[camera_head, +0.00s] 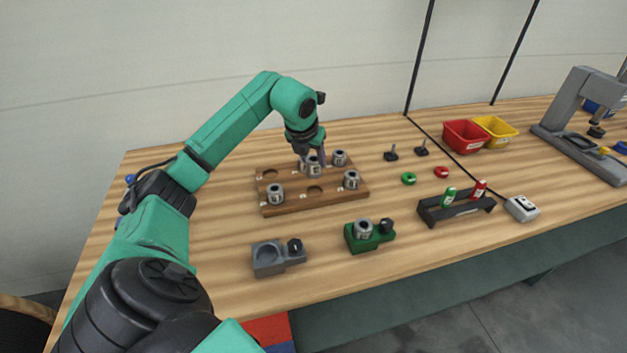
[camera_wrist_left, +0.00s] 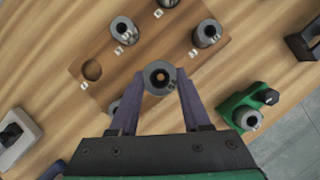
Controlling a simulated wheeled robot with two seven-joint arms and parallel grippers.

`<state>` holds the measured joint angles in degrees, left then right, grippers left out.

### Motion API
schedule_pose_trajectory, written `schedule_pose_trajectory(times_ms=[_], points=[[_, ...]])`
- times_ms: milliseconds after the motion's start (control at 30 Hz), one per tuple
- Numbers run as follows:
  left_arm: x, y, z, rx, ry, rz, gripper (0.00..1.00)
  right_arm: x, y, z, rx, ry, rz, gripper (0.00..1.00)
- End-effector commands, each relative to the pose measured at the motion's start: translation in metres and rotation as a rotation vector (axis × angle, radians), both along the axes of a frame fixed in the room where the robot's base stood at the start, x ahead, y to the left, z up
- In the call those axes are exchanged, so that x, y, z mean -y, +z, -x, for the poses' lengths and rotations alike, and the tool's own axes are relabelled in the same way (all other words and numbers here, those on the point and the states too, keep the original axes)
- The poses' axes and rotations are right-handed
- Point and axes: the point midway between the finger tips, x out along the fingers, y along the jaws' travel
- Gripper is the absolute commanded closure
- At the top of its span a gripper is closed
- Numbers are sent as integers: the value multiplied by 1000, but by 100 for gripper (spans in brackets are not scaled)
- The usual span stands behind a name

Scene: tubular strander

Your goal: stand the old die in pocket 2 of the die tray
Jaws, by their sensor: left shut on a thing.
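My left gripper (camera_head: 312,153) points down over the back of the wooden die tray (camera_head: 265,208). It is shut on a grey ring-shaped die (camera_head: 313,168), taken to be the old die. In the left wrist view this die (camera_wrist_left: 160,77) sits between the purple fingertips (camera_wrist_left: 158,84), its bore facing the camera. Whether its base touches the tray cannot be told. Other grey dies stand in the tray at front left (camera_head: 275,195), right (camera_head: 351,180) and back right (camera_head: 340,158). An empty pocket (camera_head: 315,189) shows at front middle. The pocket numbers are too small to read. My right gripper is not in view.
A grey fixture (camera_head: 268,260) and a green fixture (camera_head: 358,242) holding another die stand in front of the tray. A black rack (camera_head: 455,210) with green and red bottles is to the right. Red (camera_head: 465,136) and yellow (camera_head: 496,132) bins stand farther back.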

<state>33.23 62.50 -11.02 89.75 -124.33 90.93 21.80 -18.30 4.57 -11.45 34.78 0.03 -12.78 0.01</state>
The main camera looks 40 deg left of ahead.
Motion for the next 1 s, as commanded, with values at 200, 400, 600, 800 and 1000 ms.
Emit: schedule_pose_trajectory(times_ms=[200,400,600,800,1000], points=[[0,-40,-1,2,0,3,100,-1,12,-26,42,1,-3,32],[0,-73,-1,3,-1,2,100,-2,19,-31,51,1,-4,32],[0,-77,-1,4,-1,0,100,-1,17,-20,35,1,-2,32],[0,-79,-1,1,0,1,23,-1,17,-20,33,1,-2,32],[0,-79,-1,1,0,1,23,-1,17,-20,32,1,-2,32]])
